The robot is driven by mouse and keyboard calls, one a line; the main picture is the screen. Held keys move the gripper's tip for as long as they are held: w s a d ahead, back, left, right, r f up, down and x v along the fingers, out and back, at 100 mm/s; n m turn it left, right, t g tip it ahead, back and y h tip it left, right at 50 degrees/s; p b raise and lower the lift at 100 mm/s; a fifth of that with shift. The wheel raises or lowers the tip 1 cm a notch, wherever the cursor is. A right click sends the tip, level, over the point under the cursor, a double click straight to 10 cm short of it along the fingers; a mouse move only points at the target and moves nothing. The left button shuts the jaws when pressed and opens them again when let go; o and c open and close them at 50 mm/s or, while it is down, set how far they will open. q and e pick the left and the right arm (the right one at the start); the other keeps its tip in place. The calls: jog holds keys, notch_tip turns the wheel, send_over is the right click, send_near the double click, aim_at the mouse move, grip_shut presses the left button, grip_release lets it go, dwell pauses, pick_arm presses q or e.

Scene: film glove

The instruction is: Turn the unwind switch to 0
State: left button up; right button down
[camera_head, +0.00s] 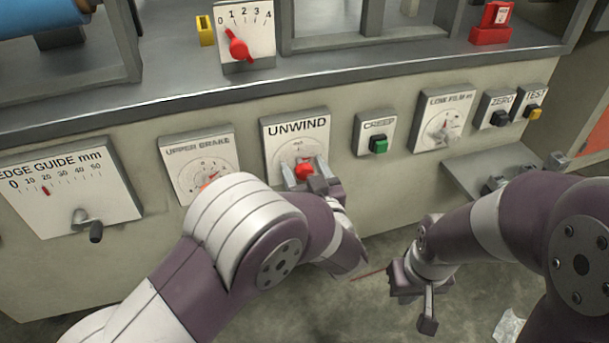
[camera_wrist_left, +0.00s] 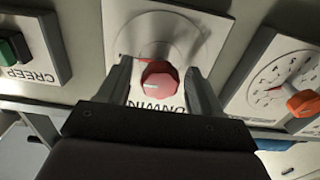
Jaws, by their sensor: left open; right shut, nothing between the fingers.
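The unwind switch is a red knob (camera_head: 305,171) on a white dial plate labelled UNWIND (camera_head: 297,127), on the front of the machine. In the left wrist view the red knob (camera_wrist_left: 160,82) sits between the fingers of my left gripper (camera_wrist_left: 158,85). The fingers are open, one on each side of the knob; I cannot tell whether they touch it. My left gripper (camera_head: 312,178) hides the lower part of the plate in the head view, and the dial's marks are too small to read. My right gripper (camera_head: 412,302) is shut and empty, low in front of the machine, away from the switch.
The UPPER BRAKE dial (camera_head: 198,160) is left of the switch, and the CREEP button (camera_head: 378,145) is right of it. The LOW FILM dial (camera_head: 444,125), the ZERO button (camera_head: 499,118) and a metal shelf (camera_head: 470,178) stand farther right. The EDGE GUIDE panel (camera_head: 60,200) is far left.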

pick_arm(q)
jog(key=c, duration=1)
